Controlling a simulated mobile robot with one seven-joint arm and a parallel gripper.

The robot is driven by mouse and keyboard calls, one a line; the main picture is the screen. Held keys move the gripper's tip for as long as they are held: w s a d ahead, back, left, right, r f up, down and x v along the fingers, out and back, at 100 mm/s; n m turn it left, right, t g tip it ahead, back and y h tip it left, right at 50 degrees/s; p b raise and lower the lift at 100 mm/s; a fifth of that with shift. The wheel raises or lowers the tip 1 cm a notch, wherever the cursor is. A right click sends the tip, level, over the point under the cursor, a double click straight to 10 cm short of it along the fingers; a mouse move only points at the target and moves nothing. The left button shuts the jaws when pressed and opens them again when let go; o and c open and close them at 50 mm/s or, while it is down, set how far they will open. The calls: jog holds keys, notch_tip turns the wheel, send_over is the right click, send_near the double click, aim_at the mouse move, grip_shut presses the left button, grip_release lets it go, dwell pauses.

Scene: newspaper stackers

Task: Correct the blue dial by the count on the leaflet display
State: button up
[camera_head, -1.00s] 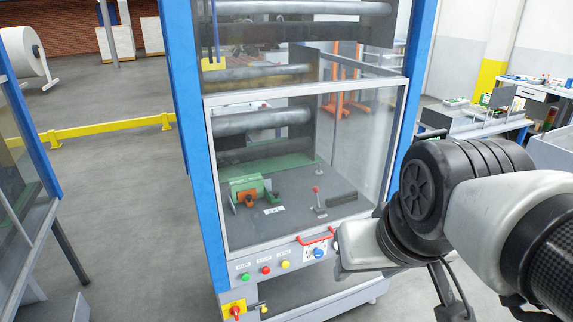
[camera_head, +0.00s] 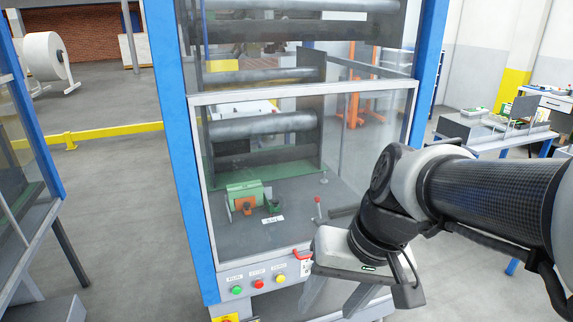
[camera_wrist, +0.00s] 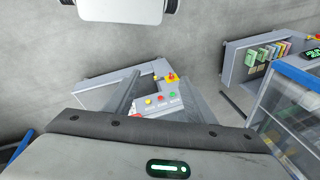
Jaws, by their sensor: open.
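The blue dial is hidden now in the head view, behind my gripper (camera_head: 336,298), at the right end of the press's front button panel (camera_head: 252,284). I cannot pick it out in the wrist view. My gripper is open and empty. In the wrist view its two fingers reach over the panel, which appears turned around. A dark display with green digits (camera_wrist: 312,53) is at the right edge of the wrist view, by a rack of coloured leaflets (camera_wrist: 268,53). The digits are too small to read.
Green (camera_head: 237,290), red (camera_head: 258,284) and yellow (camera_head: 280,279) buttons line the panel, left of a red handle (camera_head: 303,254). Open floor (camera_head: 115,210) lies to the left.

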jog(key=w+a+f+m+t+y+b, duration=0.1)
jog(key=w+a+f+m+y+b, duration=0.2)
jog(key=w+f+m+y, duration=0.4)
jog(key=w+a+f+m+y+b, duration=0.2)
jog(key=w+f+y+b, duration=0.2)
jog(key=w+f, duration=0.5)
jog(key=w+d+f+m+t+h+b, duration=0.25)
jog(key=d+f+m+t, duration=0.3)
jog(key=f, duration=0.35)
jog(key=w+d+f+m+t+h+b, duration=0.1)
jog(key=w+d+f+m+t+h, duration=0.25)
jog(key=d+f+m, duration=0.45)
jog(key=w+d+f+m+t+h+b, duration=0.25)
jog(key=w+d+f+m+t, duration=0.2)
jog(key=f, duration=0.55)
jog(key=r+b+x, duration=0.1)
jog(key=b+x, duration=0.1)
jog(key=x, duration=1.5)
jog(key=shift+a+r+t, duration=0.3)
jog(key=shift+a+t, duration=0.1)
jog(key=shift+t, duration=0.05)
jog(key=shift+s, duration=0.15)
jog(key=shift+c, duration=0.4)
